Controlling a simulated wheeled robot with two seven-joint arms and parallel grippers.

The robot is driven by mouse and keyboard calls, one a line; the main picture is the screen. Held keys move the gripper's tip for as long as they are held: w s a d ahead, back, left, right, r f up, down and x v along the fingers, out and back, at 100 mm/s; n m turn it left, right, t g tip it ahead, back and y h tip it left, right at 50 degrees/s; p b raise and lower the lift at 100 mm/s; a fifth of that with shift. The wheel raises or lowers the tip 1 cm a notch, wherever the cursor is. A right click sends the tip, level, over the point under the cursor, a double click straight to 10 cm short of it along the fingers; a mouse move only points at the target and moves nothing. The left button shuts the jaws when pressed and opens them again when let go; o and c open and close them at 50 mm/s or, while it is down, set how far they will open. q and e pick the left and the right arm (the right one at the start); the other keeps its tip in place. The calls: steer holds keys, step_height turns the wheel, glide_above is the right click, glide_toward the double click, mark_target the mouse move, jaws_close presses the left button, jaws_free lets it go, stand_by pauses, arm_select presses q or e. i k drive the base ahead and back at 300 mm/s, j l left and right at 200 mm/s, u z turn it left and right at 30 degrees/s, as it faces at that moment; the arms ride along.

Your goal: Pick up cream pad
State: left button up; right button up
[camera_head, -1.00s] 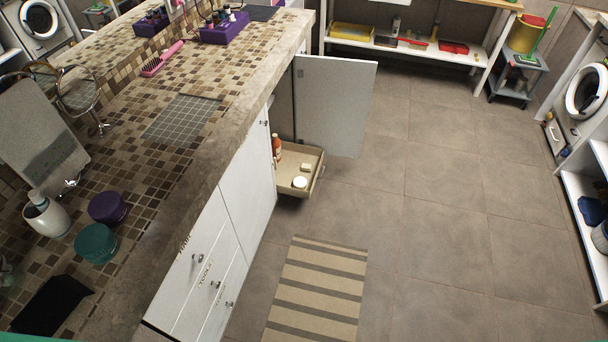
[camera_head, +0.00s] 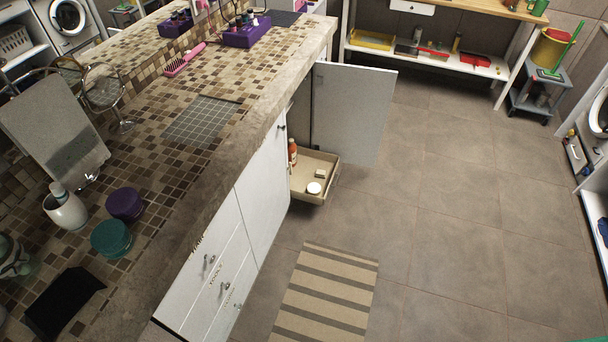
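A beige pull-out tray (camera_head: 312,196) sticks out of the open cabinet under the counter. In it stand an orange-brown bottle (camera_head: 293,153) at the left, a small cream block (camera_head: 320,174), and a round white item (camera_head: 314,188) near the front. The block and the round item are both pale and small; I cannot tell which is the cream pad. Neither of my grippers shows in the head view.
The white cabinet door (camera_head: 352,112) stands open beside the tray's far side. A striped rug (camera_head: 325,295) lies on the floor in front of the drawers. The tiled floor (camera_head: 450,230) to the right is clear. The counter holds purple and teal tubs (camera_head: 111,238).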

mark_target(319, 174)
steer(key=i+l+u, duration=0.4)
steer(key=l+u, duration=0.2)
steer(key=i+l+u, duration=0.25)
steer(key=k+l, duration=0.1)
